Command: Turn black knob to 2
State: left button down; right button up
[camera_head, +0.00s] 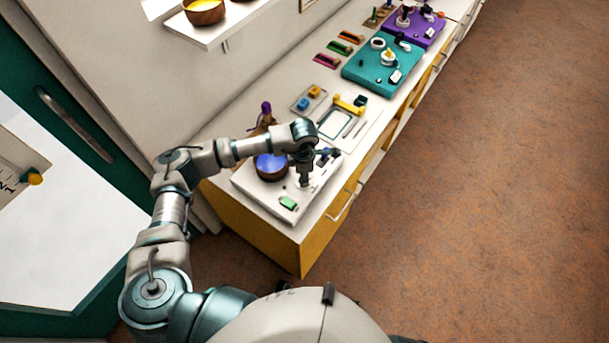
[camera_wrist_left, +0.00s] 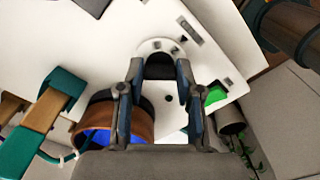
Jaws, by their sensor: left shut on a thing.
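The black knob (camera_wrist_left: 160,68) sits on a round white dial (camera_wrist_left: 158,45) on the white board (camera_head: 247,187). My left gripper (camera_head: 303,181) reaches down over the board. In the left wrist view its two fingers (camera_wrist_left: 158,88) stand on either side of the black knob and are shut on it. In the head view the gripper hides the knob. Marks on the dial are too small to read, so I cannot tell which number the knob points to. My right gripper is not in view.
A wooden bowl with blue inside (camera_head: 271,166) stands close beside the gripper. A green block (camera_head: 288,203) lies near the board's front corner. Farther along the counter are a teal board (camera_head: 365,76) and a purple board (camera_head: 424,27). The floor at right is clear.

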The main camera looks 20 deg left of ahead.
pick_arm(q)
jog(key=shift+a, duration=0.1)
dwell(0.3)
jog(key=c, duration=0.8)
grip_release()
jog(key=shift+o, duration=0.2)
jog(key=shift+a, duration=0.1)
notch_tip(320, 180, up, 12)
jog(key=shift+f, duration=0.15)
